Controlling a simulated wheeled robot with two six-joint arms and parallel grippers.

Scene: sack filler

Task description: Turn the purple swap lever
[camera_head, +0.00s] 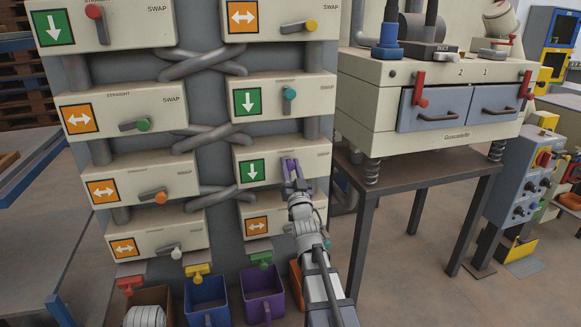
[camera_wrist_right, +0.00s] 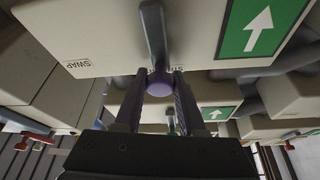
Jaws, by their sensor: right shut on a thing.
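The purple swap lever (camera_wrist_right: 160,83) is a grey bar with a round purple knob on a cream valve box (camera_head: 240,154). The box's square sign (camera_head: 252,170) is green with a white arrow, pointing down in the head view. My right gripper (camera_head: 293,174) reaches up to the front of this box. In the right wrist view, which is upside down, its two fingers (camera_wrist_right: 161,92) stand on either side of the purple knob and are shut on it. In the head view the gripper hides most of the lever. My left gripper is not in view.
Other valve boxes with coloured levers surround it, including a teal-knob box (camera_head: 290,94) above and an orange-sign box (camera_head: 257,226) below. Grey crossing pipes (camera_head: 216,195) run between columns. Bins, including a purple one (camera_head: 263,291), stand below. A machine table (camera_head: 418,165) is at right.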

